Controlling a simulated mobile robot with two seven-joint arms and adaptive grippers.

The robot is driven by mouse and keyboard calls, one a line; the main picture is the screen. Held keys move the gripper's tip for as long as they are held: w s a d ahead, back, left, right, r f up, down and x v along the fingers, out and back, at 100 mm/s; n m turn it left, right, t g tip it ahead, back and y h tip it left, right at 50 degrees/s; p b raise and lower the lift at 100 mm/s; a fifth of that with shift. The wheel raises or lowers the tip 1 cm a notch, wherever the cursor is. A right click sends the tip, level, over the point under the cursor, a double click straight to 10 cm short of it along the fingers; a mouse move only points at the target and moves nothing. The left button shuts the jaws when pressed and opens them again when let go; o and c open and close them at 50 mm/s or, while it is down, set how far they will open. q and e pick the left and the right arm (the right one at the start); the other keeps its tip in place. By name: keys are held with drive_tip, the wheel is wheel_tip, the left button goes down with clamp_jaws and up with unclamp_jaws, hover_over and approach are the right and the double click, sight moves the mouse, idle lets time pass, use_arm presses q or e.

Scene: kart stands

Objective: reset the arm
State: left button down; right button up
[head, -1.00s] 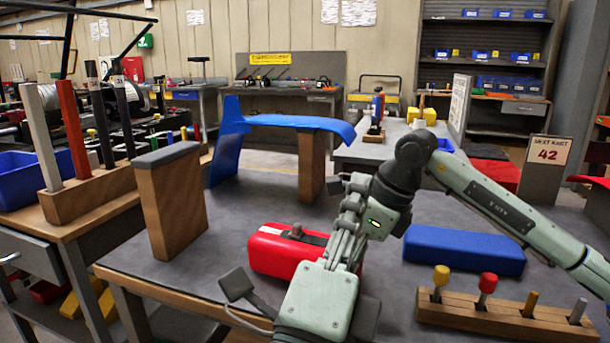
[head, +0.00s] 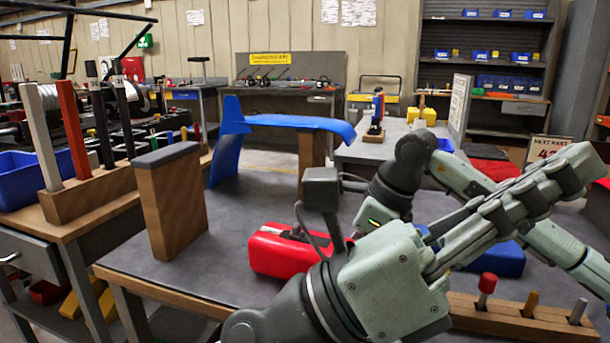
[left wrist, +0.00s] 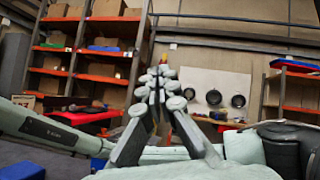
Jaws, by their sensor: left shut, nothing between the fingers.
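My left gripper (head: 572,168) reaches in from the bottom of the head view, its fingers pointing up and to the right. It is shut and empty, above the right part of the grey table. In the left wrist view its fingers (left wrist: 162,70) come together at the tips with nothing between them. My right arm (head: 475,185) comes in from the right and bends at a dark joint behind the left gripper. The right gripper's fingers are not visible.
On the grey table (head: 235,225) stand a wooden block (head: 172,205), a blue curved panel (head: 285,122) on a stand, a red case (head: 275,252), and a partly hidden blue block (head: 505,262). A wooden tool rack (head: 490,312) lies at front right.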

use_arm(q)
wheel_tip(320, 180, down, 14)
drive_tip(key=w+m+g+y, duration=0.1)
drive_tip(key=m+y, duration=0.4)
drive_tip(key=y, duration=0.6)
drive_tip(key=shift+w+d+m+g+y, duration=0.3)
drive_tip(key=shift+w+y, duration=0.1)
drive_tip(key=shift+w, duration=0.1)
